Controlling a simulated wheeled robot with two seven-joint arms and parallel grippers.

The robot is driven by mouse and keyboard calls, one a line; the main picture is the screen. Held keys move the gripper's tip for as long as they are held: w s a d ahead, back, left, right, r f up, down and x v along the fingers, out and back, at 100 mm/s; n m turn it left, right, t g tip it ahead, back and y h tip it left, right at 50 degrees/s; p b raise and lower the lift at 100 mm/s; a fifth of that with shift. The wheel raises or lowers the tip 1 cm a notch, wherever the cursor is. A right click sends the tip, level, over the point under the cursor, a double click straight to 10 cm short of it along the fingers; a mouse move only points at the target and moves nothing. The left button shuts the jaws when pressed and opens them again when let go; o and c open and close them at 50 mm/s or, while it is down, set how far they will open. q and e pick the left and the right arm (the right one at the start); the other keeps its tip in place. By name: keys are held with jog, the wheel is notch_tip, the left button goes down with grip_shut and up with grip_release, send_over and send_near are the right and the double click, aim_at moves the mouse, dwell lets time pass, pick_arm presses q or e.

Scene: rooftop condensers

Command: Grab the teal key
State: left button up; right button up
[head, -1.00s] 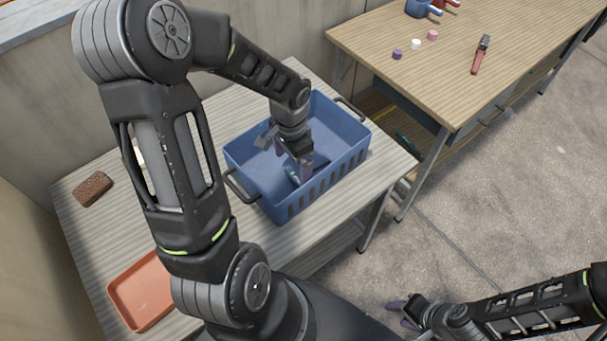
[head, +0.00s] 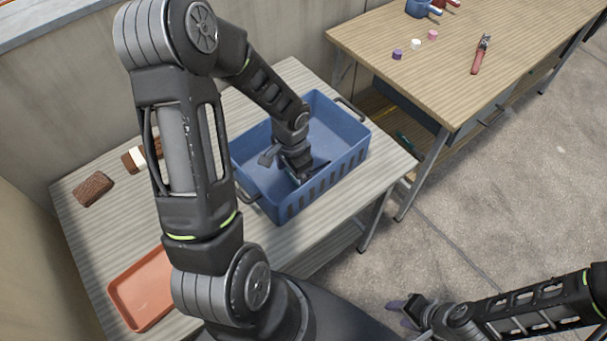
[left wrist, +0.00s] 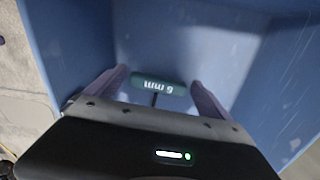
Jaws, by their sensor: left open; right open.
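The teal key (left wrist: 160,87) lies in the blue crate (head: 345,160). In the left wrist view its teal handle, marked "6 mm", lies crosswise between my left gripper's purple fingers, and a thin dark shaft runs toward the palm. My left gripper (head: 299,176) reaches down inside the crate near its front wall. In the left wrist view the left gripper (left wrist: 158,80) is open around the handle, and I cannot tell whether a finger touches it. In the head view the gripper largely hides the key. My right gripper (head: 398,307) is open and empty above the floor, at the bottom.
The crate's walls stand close around my left gripper. An orange tray (head: 140,290), a brown block (head: 93,189) and a brown-and-white item (head: 138,157) share its table. Red-handled pliers (head: 480,55) and small caps lie on the second table (head: 450,90).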

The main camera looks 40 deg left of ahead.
pick_arm(q)
jog(key=shift+c, duration=0.4)
jog(key=c, duration=1.1)
jog(key=shift+o, duration=0.2)
jog(key=shift+r, duration=0.15)
notch_tip(320, 180, up, 18)
